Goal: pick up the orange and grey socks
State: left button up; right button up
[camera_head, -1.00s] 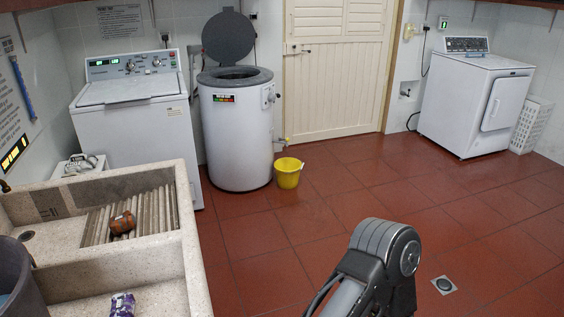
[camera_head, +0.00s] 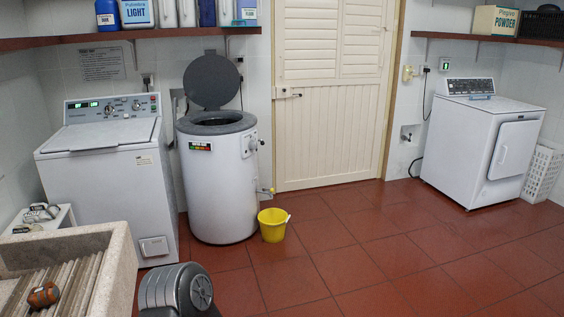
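A small rolled orange and grey bundle (camera_head: 43,295), which looks like the socks, lies on the ribbed stone washboard (camera_head: 75,283) in the bottom left corner of the head view. Nothing is touching it except the washboard. Neither of my grippers is in view. Only a dark grey joint of one of my arms shows at the bottom, to the right of the stone sink (camera_head: 121,262).
A washing machine (camera_head: 108,180), a white drum with its lid raised (camera_head: 217,180) and a yellow bucket (camera_head: 272,225) stand behind the sink. A dryer (camera_head: 480,145) and white basket (camera_head: 541,174) stand at right. Red floor is open in the middle.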

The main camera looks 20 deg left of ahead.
aim_at(48, 294)
jog(key=i+j+u, duration=0.1)
jog(key=i+u, duration=0.65)
jog(key=i, duration=0.15)
jog(key=i+z, duration=0.2)
jog(key=i, duration=0.75)
jog(key=i+j+z, duration=0.2)
jog(key=i, duration=0.75)
jog(key=i+l, duration=0.15)
jog(key=i, duration=0.45)
jog(key=u, duration=3.2)
